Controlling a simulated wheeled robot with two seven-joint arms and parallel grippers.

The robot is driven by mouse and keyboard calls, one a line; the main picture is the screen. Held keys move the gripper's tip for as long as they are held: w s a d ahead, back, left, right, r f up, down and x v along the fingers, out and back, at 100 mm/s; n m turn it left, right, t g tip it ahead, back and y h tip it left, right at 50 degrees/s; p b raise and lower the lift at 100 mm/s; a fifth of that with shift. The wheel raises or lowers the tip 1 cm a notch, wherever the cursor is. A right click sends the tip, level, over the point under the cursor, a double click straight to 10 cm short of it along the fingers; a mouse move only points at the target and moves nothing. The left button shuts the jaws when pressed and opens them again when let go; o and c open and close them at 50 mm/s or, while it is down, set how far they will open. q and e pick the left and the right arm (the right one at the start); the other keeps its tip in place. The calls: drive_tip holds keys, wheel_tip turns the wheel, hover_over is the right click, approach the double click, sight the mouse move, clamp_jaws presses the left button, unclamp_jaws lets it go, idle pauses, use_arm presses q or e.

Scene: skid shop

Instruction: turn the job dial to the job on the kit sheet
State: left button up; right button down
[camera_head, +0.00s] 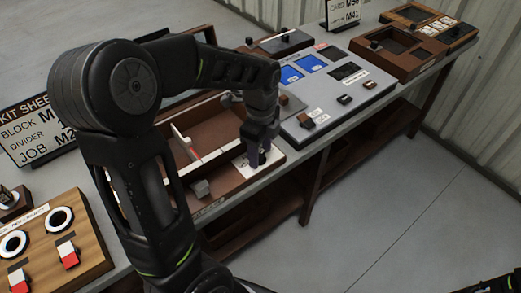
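The kit sheet (38,128) stands at the left and is partly hidden by my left arm. Its lines read block, divider and job, with the values cut off; the job value starts with "M2". A grey panel (330,127) with blue screens (291,74) stands right of centre. A brown knob (305,120) sits near its front left corner; I cannot tell if it is the job dial. My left gripper (259,160) points down over the right end of a wooden tray, left of the panel. Its finger gap is unclear.
More wooden boxes (399,58) stand at the far right. Floor in front is clear.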

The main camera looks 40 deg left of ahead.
use_arm(q)
clamp_jaws()
idle(0.3)
drive_tip(key=shift+n, duration=0.4)
drive_tip(key=n, duration=0.8)
idle(0.3)
idle(0.5)
drive_tip(key=shift+o, duration=0.4)
unclamp_jaws()
